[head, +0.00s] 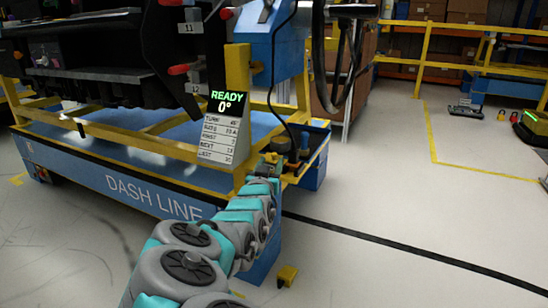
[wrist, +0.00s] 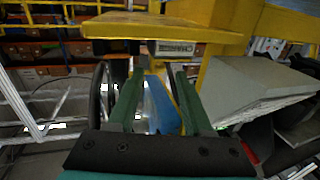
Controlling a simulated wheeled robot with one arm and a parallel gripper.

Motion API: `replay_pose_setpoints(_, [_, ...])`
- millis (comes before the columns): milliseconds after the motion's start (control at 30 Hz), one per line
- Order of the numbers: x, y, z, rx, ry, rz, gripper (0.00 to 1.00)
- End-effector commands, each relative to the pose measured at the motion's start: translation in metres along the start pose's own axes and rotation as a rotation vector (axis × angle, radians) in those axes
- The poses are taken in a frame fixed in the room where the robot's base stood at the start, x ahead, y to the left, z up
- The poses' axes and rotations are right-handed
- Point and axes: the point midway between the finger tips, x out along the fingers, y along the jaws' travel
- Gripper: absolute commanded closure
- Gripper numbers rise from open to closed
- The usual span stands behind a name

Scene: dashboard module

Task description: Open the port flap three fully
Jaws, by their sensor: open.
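I cannot make out port flap three in either view. The dark dashboard module (head: 95,50) is at the upper left of the head view, on a yellow frame, with tags reading 11 and 12 on its right end. My gripper (head: 270,158) is at the end of my arm, near the frame's right corner, and looks small there. In the wrist view my gripper (wrist: 160,75) shows two green fingers spread apart, with nothing visibly held. A blue part (wrist: 160,105) shows between and beyond the fingers; I cannot tell whether it is touched.
A sign (head: 227,125) reading READY 0° stands on the frame. A blue bin (head: 315,165) is right of my gripper. In the wrist view a yellow beam (wrist: 165,27) crosses above the fingers and a grey block (wrist: 262,88) is to the right. Open floor (head: 390,185) lies at right.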

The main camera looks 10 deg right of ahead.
Motion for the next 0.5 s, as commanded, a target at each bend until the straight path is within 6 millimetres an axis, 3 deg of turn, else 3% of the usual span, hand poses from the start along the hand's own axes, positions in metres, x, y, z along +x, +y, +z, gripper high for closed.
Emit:
replay_pose_setpoints(200, [0.028,0.001,0.001,0.002,-0.002,0.001,0.49])
replay_pose_setpoints(500, [0.05,0.0,0.0,0.002,-0.001,0.0,0.49])
